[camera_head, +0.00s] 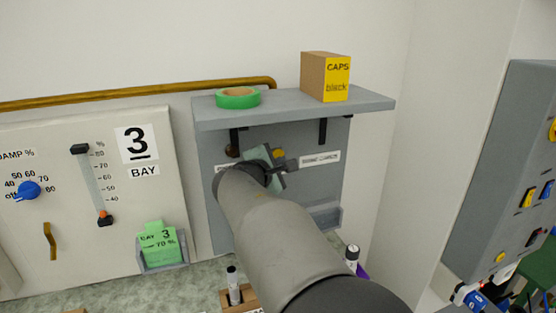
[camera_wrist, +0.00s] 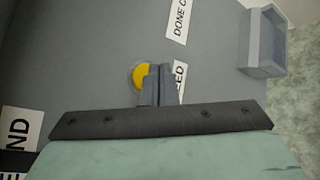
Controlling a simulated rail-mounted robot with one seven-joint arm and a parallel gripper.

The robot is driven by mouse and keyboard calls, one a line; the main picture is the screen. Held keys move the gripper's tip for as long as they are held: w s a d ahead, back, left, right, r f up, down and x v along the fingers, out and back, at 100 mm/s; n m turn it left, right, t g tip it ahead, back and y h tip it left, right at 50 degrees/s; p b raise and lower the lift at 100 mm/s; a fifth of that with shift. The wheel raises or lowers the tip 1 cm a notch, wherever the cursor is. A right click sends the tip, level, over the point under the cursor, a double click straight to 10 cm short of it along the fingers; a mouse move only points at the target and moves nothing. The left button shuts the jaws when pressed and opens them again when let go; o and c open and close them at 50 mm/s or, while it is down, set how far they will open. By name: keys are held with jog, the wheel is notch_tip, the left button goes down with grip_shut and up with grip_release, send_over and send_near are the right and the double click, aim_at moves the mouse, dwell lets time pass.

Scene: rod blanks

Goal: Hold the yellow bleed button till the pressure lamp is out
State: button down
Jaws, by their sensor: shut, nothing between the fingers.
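The yellow bleed button (camera_head: 279,154) is on the grey panel under the shelf. In the wrist view the yellow button (camera_wrist: 140,76) is a round disc, partly covered by my fingers, next to a partly hidden label ending in "EED". My gripper (camera_wrist: 157,84) is shut and empty, its tips overlapping the button's right part. In the head view my gripper (camera_head: 283,166) is at the panel, beside the button, mostly behind my arm. I cannot tell whether the tips touch or press it. A small dark brown round fitting (camera_head: 231,151) is left of it; I cannot tell whether it is the pressure lamp.
A grey shelf (camera_head: 370,102) juts out above, carrying green tape (camera_head: 238,98) and a CAPS box (camera_head: 326,77). A grey holder (camera_wrist: 262,42) sticks out from the panel. The Bay 3 board (camera_head: 90,245) is left; a grey control box (camera_head: 490,165) is right.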

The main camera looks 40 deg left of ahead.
jog(key=shift+s+d+b, duration=0.45)
jog(key=shift+d+b, duration=0.25)
jog(key=shift+b, duration=0.1)
jog(key=shift+s+d+b, duration=0.45)
jog(key=shift+d+b, duration=0.25)
jog(key=shift+b, duration=0.05)
jog(key=shift+s+d+b, duration=0.45)
jog(key=shift+d+b, duration=0.25)
jog(key=shift+b, duration=0.1)
